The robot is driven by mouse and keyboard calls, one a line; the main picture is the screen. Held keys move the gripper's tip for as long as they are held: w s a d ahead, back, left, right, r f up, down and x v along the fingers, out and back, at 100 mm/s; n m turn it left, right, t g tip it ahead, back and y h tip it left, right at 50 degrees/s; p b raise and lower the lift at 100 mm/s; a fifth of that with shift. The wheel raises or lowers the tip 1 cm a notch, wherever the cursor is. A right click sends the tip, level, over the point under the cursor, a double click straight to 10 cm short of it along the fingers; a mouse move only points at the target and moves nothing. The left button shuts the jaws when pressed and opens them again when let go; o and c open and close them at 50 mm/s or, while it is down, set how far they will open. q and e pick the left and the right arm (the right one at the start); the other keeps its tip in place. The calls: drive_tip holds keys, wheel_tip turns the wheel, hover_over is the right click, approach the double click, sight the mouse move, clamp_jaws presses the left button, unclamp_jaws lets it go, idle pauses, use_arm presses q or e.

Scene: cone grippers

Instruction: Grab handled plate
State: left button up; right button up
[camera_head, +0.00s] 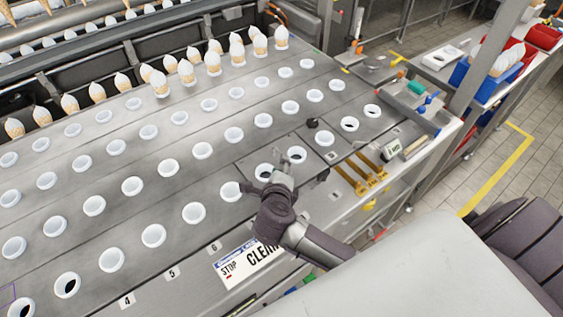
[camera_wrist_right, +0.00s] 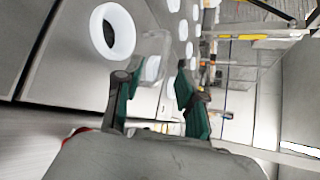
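A metal plate section (camera_head: 249,163) with dark outlined edges is set in the steel deck and carries white ring holders (camera_head: 297,155). A white ring (camera_wrist_right: 112,31) shows close by. My left gripper is not in view.
Rows of white ring holders (camera_head: 233,135) cover the deck, with filled cones (camera_head: 213,63) at the back. Yellow-handled tools (camera_head: 372,170) and a parts tray (camera_head: 416,103) lie to the right.

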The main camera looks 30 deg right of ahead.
drive_tip(key=x, duration=0.2)
drive_tip(key=p+x, duration=0.1)
drive_tip(key=shift+w+d+r, duration=0.15)
drive_tip(key=shift+w+d, duration=0.1)
drive_tip(key=shift+w, duration=0.2)
drive_tip(key=shift+w+d, duration=0.1)
drive_tip(key=shift+w, duration=0.1)
drive_tip(key=shift+s, duration=0.1)
drive_tip(key=shift+c, duration=0.5)
clamp_jaws()
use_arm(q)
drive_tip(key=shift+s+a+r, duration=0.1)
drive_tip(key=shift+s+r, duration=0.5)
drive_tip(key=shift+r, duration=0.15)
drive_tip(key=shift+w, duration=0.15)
